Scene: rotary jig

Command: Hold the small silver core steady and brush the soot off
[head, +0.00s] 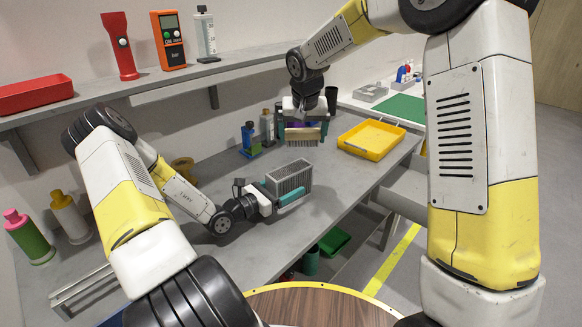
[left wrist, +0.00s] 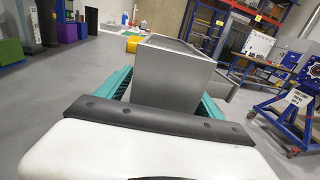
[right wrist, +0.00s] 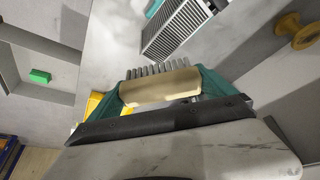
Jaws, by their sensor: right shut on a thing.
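The silver core (head: 291,177) is a small grey box with a finned grille on top. In the left wrist view its plain grey side (left wrist: 172,80) fills the space between the teal fingers. My left gripper (head: 284,193) is shut on it low over the bench. My right gripper (head: 303,125) is shut on a brush with a tan block (right wrist: 160,88) and grey bristles. The bristles (head: 303,142) hang down beyond and above the core, apart from it. The grille (right wrist: 178,27) also shows in the right wrist view; I cannot tell how much soot is on it.
A yellow bin (head: 371,138) stands on the bench (head: 235,262) to the right. Bottles (head: 250,139) stand behind the brush. A yellow spool (head: 184,167) is at the back left. A shelf (head: 190,78) with a red torch (head: 119,46) and meter runs above. Bench space right of the core is clear.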

